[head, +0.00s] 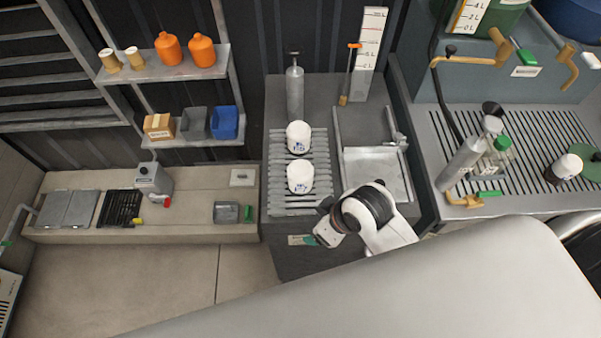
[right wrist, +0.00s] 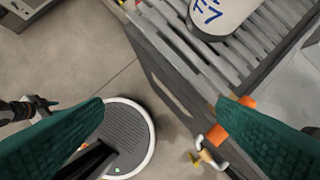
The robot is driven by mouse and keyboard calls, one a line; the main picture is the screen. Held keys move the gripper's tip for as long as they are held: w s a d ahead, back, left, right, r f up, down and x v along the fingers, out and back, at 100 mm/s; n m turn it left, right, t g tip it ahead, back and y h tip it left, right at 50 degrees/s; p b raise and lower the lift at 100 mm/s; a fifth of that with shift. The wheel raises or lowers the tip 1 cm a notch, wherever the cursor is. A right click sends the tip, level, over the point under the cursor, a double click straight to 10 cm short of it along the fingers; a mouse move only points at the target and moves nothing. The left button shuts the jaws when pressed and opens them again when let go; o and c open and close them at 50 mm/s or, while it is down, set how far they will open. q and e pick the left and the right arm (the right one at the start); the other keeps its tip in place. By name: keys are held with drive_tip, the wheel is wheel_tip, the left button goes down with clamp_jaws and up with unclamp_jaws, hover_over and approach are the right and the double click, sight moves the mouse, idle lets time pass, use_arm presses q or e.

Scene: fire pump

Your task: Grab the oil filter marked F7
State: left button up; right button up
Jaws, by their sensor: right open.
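Two white oil filters stand on a slatted rack (head: 275,211) in the head view, a far one (head: 298,135) and a near one (head: 300,177). Their blue marks are too small to read there. In the right wrist view a white filter marked F7 (right wrist: 222,12) stands on the slats at the top edge, partly cut off. My right gripper is open and empty; its green fingers (right wrist: 162,106) are spread wide below the filter and apart from it. In the head view my right wrist is at the rack's front right corner, and its fingers are mostly hidden. My left gripper does not show in the head view.
A grey tray (head: 377,196) lies right of the rack, and a grey cylinder pump (head: 295,92) stands behind it. A white-topped dark jar (head: 567,168) stands on the right grated bench (head: 433,135). A lower bench (head: 215,205) is at left.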

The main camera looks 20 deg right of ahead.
drive_tip(key=w+a+r+n+y, duration=0.1)
drive_tip(key=w+a+r+n, duration=0.2)
drive_tip(key=w+a+n, duration=0.25)
wheel_tip(320, 180, up, 6)
drive_tip(key=n+g+h, duration=0.3)
drive_tip(key=n+g, duration=0.1)
drive_tip(key=n, duration=1)
hover_over(301, 169)
drive_tip(key=shift+s+a+r+m+p, duration=0.1)
drive_tip(key=shift+s+a+m+p, duration=0.2)
drive_tip(key=shift+a, duration=0.15)
drive_tip(key=shift+w+d+r, duration=0.1)
drive_tip(key=shift+d+r, duration=0.1)
drive_tip(key=shift+d, duration=0.1)
drive_tip(key=shift+d+f, duration=0.15)
wheel_tip(301, 169, down, 6)
drive_tip(key=shift+w+r+p, duration=0.1)
drive_tip(key=shift+p, duration=0.85)
drive_tip(key=shift+f+p, duration=0.4)
drive_tip(key=shift+f, duration=0.25)
drive_tip(key=f, duration=0.1)
drive_tip(key=f+p, duration=0.1)
drive_tip(key=f, duration=0.1)
drive_tip(key=shift+w+f, duration=0.3)
drive_tip(key=shift+f, duration=0.4)
drive_tip(key=shift+c, duration=0.2)
